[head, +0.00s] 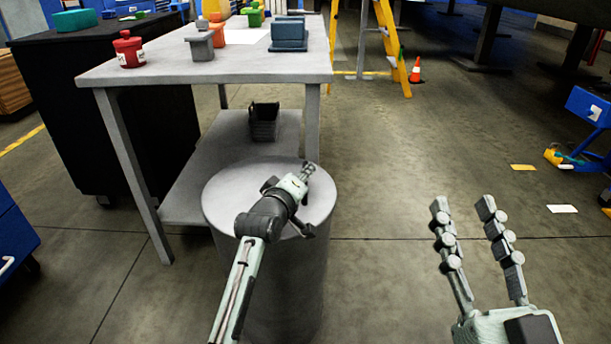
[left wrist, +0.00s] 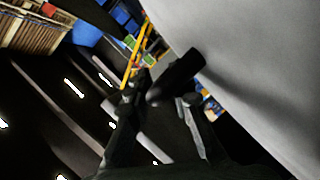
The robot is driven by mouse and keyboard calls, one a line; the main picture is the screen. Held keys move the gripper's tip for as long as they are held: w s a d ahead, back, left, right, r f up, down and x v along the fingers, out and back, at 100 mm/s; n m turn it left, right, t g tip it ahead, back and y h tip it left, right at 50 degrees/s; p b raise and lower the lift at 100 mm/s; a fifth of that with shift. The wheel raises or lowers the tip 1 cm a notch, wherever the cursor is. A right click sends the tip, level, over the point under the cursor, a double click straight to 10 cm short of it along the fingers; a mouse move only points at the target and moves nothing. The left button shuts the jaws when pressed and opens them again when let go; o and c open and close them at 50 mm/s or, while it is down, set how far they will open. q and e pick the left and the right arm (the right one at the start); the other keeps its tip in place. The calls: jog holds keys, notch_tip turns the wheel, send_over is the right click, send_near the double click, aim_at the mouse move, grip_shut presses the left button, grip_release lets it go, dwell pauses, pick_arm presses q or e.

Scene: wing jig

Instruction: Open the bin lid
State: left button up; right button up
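The bin (head: 268,290) is a grey cylinder standing on the floor in front of the workbench. Its round, flat, light grey lid (head: 228,195) lies level on top. My left gripper (head: 306,172) is over the right part of the lid, and my left arm hides part of the bin. In the left wrist view a large pale grey surface (left wrist: 255,60) fills the right side, with a dark cylindrical part in front of it. I cannot tell whether the fingers touch the lid. My right gripper (head: 463,207) is open and empty over the floor, right of the bin.
The workbench (head: 180,70) stands behind the bin, with a red canister (head: 128,50) and other parts on top. A black basket (head: 264,122) sits on its lower shelf (head: 190,185). A yellow ladder (head: 393,55) and an orange cone (head: 416,72) stand behind. The floor to the right is mostly clear.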

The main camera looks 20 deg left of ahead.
pick_arm(q)
jog(key=shift+c, duration=0.3)
grip_shut()
jog(key=shift+r, duration=0.1)
